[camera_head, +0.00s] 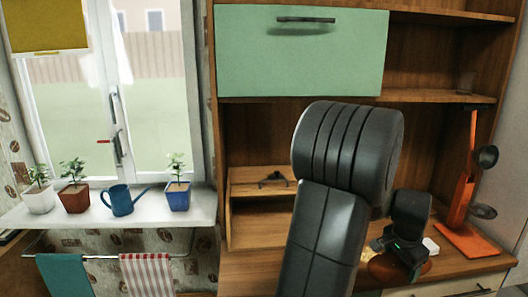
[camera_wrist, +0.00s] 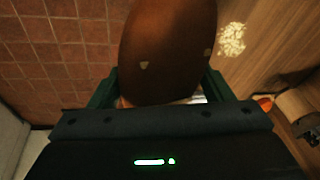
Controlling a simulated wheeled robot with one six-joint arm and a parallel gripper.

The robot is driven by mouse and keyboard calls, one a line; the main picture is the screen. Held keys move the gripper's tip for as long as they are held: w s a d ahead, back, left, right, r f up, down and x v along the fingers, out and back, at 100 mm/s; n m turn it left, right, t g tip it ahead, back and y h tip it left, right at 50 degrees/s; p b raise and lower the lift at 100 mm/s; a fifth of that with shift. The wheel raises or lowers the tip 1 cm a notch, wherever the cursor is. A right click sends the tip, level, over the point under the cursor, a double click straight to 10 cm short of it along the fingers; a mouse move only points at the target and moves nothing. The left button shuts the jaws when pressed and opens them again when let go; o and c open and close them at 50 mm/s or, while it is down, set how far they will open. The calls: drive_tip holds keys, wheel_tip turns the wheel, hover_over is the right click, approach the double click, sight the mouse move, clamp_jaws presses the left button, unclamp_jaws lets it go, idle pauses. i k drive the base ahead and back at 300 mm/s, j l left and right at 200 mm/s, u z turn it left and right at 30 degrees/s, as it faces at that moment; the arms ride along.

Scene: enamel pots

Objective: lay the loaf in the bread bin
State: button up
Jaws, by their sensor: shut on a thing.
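The loaf is a smooth brown rounded shape (camera_wrist: 168,45) filling the top middle of the wrist view. My gripper (camera_wrist: 160,88) is shut on it, with one green finger at each side. In the head view my gripper (camera_head: 402,255) is at the lower right, with part of the brown loaf (camera_head: 385,270) showing below it. I cannot tell whether the loaf touches the counter. A wooden box (camera_head: 245,232) with a dark handle on top stands left of my arm and looks like the bread bin. My arm hides its right part, and its inside is not clear.
An orange stand (camera_head: 467,240) is right of my gripper, near a small white item (camera_head: 430,246). A pale speckled patch (camera_wrist: 232,39) lies on the wooden surface. A green cupboard door (camera_head: 300,55) hangs above. Tiled floor (camera_wrist: 60,50) shows beside the loaf.

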sight(276, 234)
drive_tip(key=k, duration=0.9)
